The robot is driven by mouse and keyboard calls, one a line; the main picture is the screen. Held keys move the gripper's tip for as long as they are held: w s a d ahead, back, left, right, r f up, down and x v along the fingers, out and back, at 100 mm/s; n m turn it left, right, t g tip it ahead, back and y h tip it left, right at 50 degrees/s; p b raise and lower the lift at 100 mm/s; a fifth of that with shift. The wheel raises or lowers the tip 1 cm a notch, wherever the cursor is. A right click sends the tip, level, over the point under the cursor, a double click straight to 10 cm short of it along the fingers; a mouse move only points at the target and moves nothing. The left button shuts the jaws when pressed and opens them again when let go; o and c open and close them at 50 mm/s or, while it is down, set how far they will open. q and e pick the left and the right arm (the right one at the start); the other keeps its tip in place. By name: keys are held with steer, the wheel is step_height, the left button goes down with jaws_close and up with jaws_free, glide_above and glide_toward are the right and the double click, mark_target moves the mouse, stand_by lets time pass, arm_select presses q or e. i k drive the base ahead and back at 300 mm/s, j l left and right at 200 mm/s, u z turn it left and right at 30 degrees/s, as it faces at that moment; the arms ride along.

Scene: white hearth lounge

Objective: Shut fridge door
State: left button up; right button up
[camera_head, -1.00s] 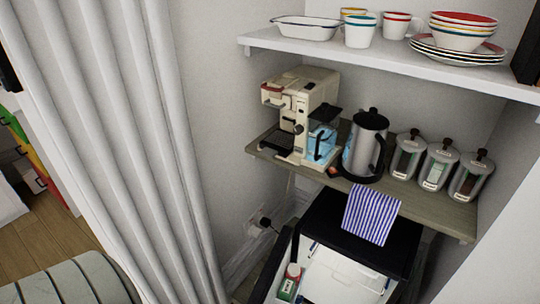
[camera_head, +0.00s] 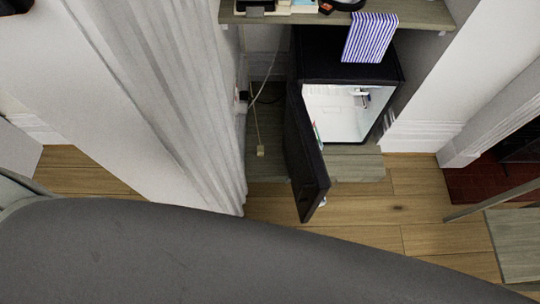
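A small black fridge (camera_head: 352,61) stands in the alcove under a wooden shelf. Its door (camera_head: 303,152) is open and swings out toward me from the fridge's left side. The white interior (camera_head: 338,112) shows through the opening. Part of the door's inner side shows, with something small and coloured on it. Neither of my grippers is in view.
A blue-and-white striped cloth (camera_head: 369,38) hangs from the shelf (camera_head: 425,13) above the fridge. Wooden floor (camera_head: 375,210) is clear in front. A grey rounded surface fills the bottom.

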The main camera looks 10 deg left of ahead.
mark_target(303, 161)
steer(key=k+j, duration=0.25)
steer(key=j, duration=0.2)
steer(key=k+j+z, duration=0.15)
steer(key=k+j, duration=0.4)
steer(key=j, duration=0.3)
steer(key=z, duration=0.05)
